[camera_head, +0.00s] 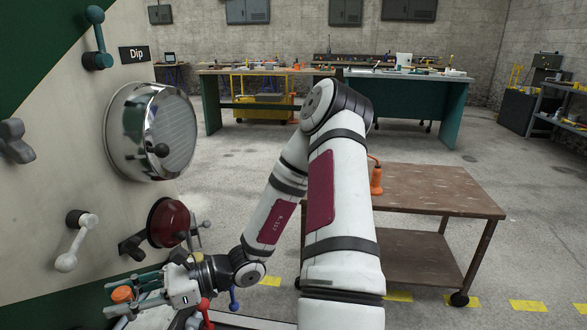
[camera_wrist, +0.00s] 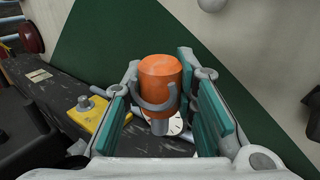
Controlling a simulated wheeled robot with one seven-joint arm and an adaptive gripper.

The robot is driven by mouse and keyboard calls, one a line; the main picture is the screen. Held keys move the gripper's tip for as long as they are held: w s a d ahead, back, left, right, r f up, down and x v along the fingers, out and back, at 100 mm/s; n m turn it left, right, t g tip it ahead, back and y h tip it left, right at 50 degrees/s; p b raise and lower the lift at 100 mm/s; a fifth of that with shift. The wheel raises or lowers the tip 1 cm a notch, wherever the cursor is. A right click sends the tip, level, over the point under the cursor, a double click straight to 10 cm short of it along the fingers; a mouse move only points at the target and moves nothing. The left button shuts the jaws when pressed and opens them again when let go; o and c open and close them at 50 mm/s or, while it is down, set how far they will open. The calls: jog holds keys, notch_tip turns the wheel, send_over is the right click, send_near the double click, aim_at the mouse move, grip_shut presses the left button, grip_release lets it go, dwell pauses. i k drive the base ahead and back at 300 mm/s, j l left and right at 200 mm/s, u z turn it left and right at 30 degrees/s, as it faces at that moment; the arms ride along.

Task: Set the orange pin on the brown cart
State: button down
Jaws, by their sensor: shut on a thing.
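The orange pin (camera_wrist: 160,73) is a short orange cylinder with a grey curved piece around its lower part and a grey stem below. My gripper (camera_wrist: 160,100) is shut on it, with a teal-padded finger on each side. In the head view my gripper (camera_head: 128,293) is low at the left, beside the tram panel, and the pin's orange top (camera_head: 121,294) shows between the fingers. The brown cart (camera_head: 440,190) stands to the right, well apart from my gripper. Its left part is hidden behind my arm.
An orange can with a spout (camera_head: 376,180) stands on the cart's top near my arm. The tram panel (camera_head: 60,120) carries a round lamp (camera_head: 150,132), a red lamp (camera_head: 168,222) and levers. The wrist view shows a yellow plate (camera_wrist: 92,112) on a dark ledge. Most of the cart top is clear.

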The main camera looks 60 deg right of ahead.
aim_at(405, 185)
jog(key=i+l+z, duration=0.1)
jog(key=l+z, duration=0.15)
jog(key=z, duration=0.15)
jog(key=i+l+z, duration=0.1)
jog(key=l+z, duration=0.15)
jog(key=z, duration=0.2)
jog(key=i+l+z, duration=0.15)
jog(key=z, duration=0.25)
jog(key=i+l, duration=0.35)
jog(key=i, duration=0.25)
